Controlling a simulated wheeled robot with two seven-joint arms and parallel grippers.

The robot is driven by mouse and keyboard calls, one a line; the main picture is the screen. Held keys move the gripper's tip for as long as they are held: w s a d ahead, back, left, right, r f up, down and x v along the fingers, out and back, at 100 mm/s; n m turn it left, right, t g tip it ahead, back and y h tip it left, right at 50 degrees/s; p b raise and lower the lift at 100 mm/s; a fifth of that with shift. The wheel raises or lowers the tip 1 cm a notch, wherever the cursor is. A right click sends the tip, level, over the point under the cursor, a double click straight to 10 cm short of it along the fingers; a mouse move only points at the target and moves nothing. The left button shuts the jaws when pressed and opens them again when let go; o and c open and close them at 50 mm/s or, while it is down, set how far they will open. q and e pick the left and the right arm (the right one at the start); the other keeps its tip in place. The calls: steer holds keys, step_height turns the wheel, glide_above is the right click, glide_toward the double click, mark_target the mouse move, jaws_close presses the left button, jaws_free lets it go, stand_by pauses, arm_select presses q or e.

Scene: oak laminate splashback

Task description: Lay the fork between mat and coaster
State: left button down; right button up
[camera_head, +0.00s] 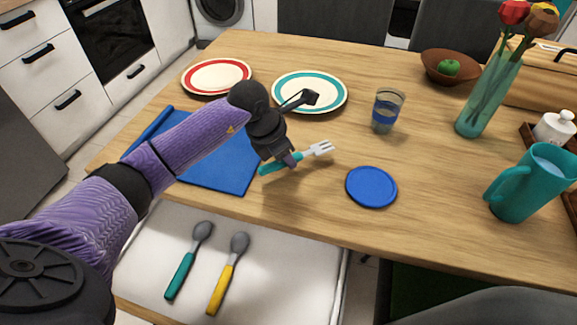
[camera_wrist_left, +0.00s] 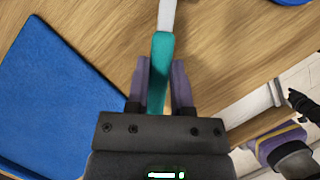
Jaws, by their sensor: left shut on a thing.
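The fork has a teal handle and a pale grey head (camera_head: 320,148). My left gripper (camera_head: 282,162) is shut on its teal handle, which also shows between the fingers in the left wrist view (camera_wrist_left: 161,66). The fork is over the table between the blue mat (camera_head: 222,178) and the round blue coaster (camera_head: 371,187); whether it touches the wood I cannot tell. The mat also shows at left in the left wrist view (camera_wrist_left: 50,100), and the coaster's edge is at the top right. My left forearm hides part of the mat. My right gripper is not in view.
An open drawer (camera_head: 140,250) below the table edge holds a teal spoon (camera_head: 181,273) and a yellow spoon (camera_head: 220,288). A glass (camera_head: 387,111), a teal jug (camera_head: 528,183), a vase (camera_head: 488,95) and two plates stand around. Bare wood surrounds the coaster.

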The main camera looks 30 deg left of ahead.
arm_select(q)
step_height(320, 180, down, 2)
steer(key=shift+f, duration=0.15)
steer(key=shift+f, duration=0.2)
steer(key=c, duration=0.5)
jaws_free()
steer(key=shift+r, duration=0.15)
steer(key=p+v, duration=0.4)
steer(key=v, duration=0.7)
steer(key=shift+r+p, duration=0.25)
steer(key=shift+p, duration=0.1)
steer(key=shift+s+r, duration=0.1)
steer(key=shift+r, duration=0.2)
